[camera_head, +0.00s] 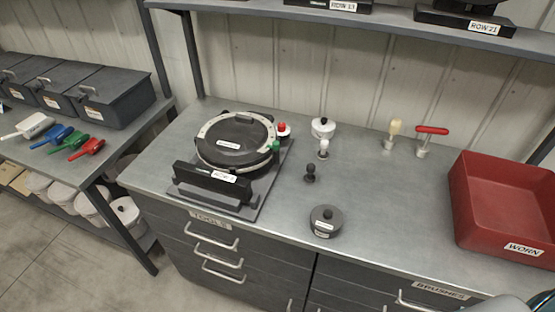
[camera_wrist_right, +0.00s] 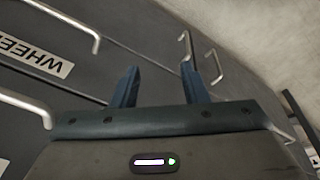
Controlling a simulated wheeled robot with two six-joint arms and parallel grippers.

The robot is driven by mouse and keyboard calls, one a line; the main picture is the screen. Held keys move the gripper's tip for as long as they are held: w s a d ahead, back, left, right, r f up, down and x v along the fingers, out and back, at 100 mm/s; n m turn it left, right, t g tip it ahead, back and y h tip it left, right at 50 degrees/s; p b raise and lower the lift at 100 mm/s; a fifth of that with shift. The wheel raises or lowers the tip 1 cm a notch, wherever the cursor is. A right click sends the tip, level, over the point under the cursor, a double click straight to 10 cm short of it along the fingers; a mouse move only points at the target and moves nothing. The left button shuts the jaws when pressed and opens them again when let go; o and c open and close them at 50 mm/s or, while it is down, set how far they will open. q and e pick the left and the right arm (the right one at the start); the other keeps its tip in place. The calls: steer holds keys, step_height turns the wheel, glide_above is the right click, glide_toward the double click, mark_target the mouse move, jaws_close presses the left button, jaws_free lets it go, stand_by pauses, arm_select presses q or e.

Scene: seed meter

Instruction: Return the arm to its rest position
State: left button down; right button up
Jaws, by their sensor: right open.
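My right gripper (camera_wrist_right: 158,88) shows in the right wrist view with its two blue-grey fingers apart and nothing between them. It is in front of dark drawer fronts with metal handles, below the bench top. In the head view only a small part of my right arm shows at the bottom right corner. My left gripper is in neither view. The seed meter (camera_head: 236,143), a round black lid in a pale ring, sits on a dark base plate on the bench, with a black block labelled ROW in front.
A red bin labelled WORN (camera_head: 505,205) stands at the bench's right. A grey lidded pot (camera_head: 326,220), a white pot (camera_head: 323,127), small knobs and a red T-handle tool (camera_head: 431,131) stand mid-bench. A drawer handle (camera_wrist_right: 75,22) lies close to my right gripper. Coloured scoops lie on the left table.

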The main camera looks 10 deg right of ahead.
steer(key=s+f+b, duration=0.2)
steer(key=s+f, duration=0.7)
steer(key=f, duration=0.2)
steer(key=s+d+f+g+b, duration=0.1)
steer(key=s+f+b, duration=0.1)
steer(key=s+f, duration=0.6)
step_height(320, 180, down, 4)
steer(key=shift+s+r+b, duration=0.15)
steer(key=shift+s+b, duration=0.2)
steer(key=shift+b, duration=0.05)
